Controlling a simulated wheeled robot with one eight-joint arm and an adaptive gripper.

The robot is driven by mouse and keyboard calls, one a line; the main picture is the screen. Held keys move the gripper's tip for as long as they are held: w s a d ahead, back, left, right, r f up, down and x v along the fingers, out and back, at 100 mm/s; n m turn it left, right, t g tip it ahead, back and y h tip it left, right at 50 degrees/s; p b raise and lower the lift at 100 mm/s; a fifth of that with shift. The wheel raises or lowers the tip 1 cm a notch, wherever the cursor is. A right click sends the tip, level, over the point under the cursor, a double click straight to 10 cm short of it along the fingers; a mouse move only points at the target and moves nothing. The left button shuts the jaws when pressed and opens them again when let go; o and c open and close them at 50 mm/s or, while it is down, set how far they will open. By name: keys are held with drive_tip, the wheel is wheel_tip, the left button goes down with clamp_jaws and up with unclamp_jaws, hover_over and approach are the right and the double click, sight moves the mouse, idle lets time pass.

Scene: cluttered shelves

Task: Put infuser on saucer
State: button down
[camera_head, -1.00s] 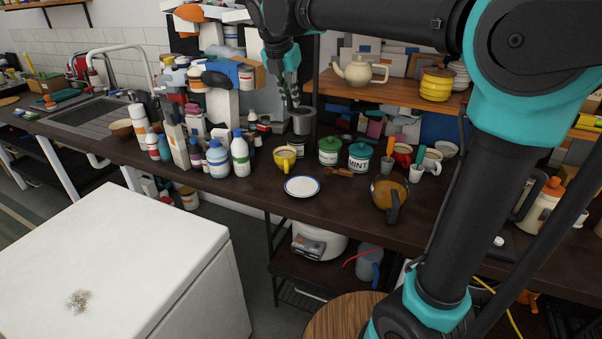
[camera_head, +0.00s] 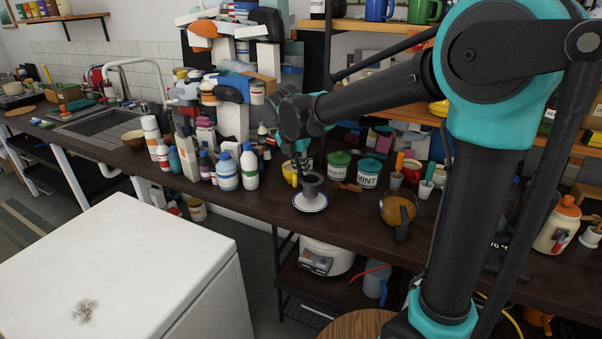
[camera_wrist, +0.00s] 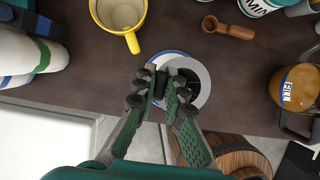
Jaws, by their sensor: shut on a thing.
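The infuser (camera_head: 313,185) is a dark grey cup-like cylinder with a flared rim. It is upright, directly over the saucer (camera_head: 310,206), which is white with a blue rim, on the dark counter. Whether its base touches the saucer cannot be told. My gripper (camera_head: 303,175) comes down from above and is shut on the infuser's near-left side. In the wrist view, my fingertips (camera_wrist: 163,92) pinch the infuser's rim (camera_wrist: 200,72), and part of the saucer's blue edge (camera_wrist: 171,54) shows behind it.
A yellow mug (camera_wrist: 133,42) stands just behind the saucer. White bottles (camera_head: 249,167) stand to the left. A green-lidded jar (camera_head: 338,165), a MINT jar (camera_head: 368,174) and an amber jug (camera_head: 397,212) are to the right. A brown wooden scoop (camera_wrist: 228,27) lies behind. The counter's front edge is close.

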drive_tip(key=shift+f, duration=1.1)
drive_tip(key=c, duration=1.6)
unclamp_jaws()
drive_tip(key=shift+f, duration=0.1)
drive_tip(key=v, duration=1.2)
